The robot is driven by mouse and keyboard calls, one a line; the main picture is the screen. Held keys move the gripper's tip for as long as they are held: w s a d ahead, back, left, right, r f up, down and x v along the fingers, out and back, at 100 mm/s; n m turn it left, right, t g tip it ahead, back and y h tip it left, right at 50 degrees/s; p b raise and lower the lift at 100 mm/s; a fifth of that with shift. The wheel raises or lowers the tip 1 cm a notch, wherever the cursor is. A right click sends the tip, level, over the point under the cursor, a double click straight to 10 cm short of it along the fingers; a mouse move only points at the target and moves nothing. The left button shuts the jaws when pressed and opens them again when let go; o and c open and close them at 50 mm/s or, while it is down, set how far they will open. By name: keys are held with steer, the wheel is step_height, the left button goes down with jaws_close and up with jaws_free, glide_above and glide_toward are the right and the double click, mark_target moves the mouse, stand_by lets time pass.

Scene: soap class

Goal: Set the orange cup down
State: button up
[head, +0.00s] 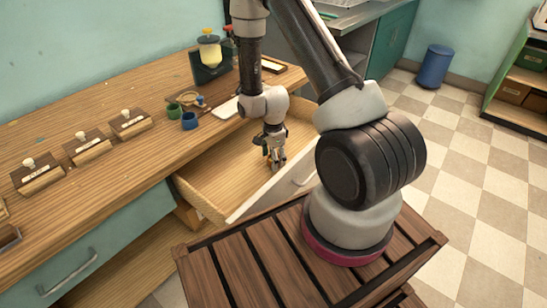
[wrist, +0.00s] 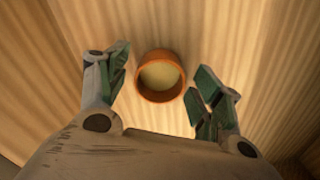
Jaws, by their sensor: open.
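The orange cup (wrist: 160,96) stands inside the open wooden drawer, seen from above in the wrist view, with a pale inside. My gripper (wrist: 160,85) is open, its two green-padded fingers on either side of the cup with a gap on each side. In the head view my gripper (head: 274,162) reaches down into the drawer (head: 215,184) near its front wall. The cup is mostly hidden there by the fingers, with only a bit of orange showing.
On the counter beside the drawer stand a blue cup (head: 189,121) and a green cup (head: 173,111). Several wooden label blocks (head: 88,148) line the counter to the left. The drawer's left part is empty. A blue bin (head: 435,66) stands on the tiled floor.

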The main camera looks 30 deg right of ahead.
step_height(320, 180, up, 26)
steer(key=s+n+t, duration=0.1)
steer(key=s+n, duration=0.1)
steer(key=n, duration=0.3)
steer(key=s+d+r+n+t, duration=0.1)
steer(key=s+r+n+t, duration=0.2)
steer(key=s+r+n, duration=1)
steer(key=s+r, duration=0.5)
steer(key=s, duration=0.1)
steer(key=shift+s+r+n, duration=0.15)
steer(key=shift+r+n, duration=0.05)
steer(key=shift+n, duration=0.1)
